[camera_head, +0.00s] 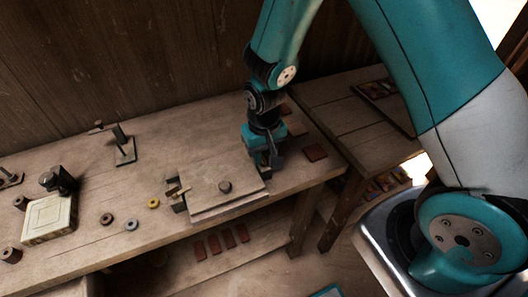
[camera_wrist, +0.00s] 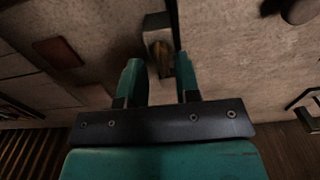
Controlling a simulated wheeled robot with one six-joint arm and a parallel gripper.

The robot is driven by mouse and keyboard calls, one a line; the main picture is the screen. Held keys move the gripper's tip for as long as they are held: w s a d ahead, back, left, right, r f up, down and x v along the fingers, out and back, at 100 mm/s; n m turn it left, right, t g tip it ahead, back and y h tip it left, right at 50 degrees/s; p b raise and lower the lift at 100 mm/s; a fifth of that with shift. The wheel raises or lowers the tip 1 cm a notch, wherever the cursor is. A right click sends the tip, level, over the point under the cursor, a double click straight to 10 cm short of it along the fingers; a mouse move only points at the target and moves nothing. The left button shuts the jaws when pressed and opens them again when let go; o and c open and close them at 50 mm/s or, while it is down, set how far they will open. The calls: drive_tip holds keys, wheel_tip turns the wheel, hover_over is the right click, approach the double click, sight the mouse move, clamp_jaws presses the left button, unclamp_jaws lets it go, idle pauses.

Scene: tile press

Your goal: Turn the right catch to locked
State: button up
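The press (camera_head: 212,200) is a wooden board with a lid and a round dark knob (camera_head: 225,187), lying on the bench. Its left catch (camera_head: 177,194) shows at the left edge. The right catch is hidden behind my gripper (camera_head: 262,160) in the head view. In the wrist view the right catch (camera_wrist: 160,58) is a small brass-coloured piece by a grey block (camera_wrist: 157,22) at the lid's edge. My gripper (camera_wrist: 158,72) is open, its two teal fingers on either side of the catch with gaps visible. I cannot tell whether they touch it.
A dark red tile (camera_head: 315,152) lies right of the press. Several washers, a cream box (camera_head: 50,218) and a green stand (camera_head: 123,145) are on the left of the bench. Red tiles (camera_head: 222,243) lie on the lower shelf. A second table (camera_head: 345,110) adjoins at right.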

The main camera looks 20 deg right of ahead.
drive_tip(key=shift+f, duration=0.5)
clamp_jaws()
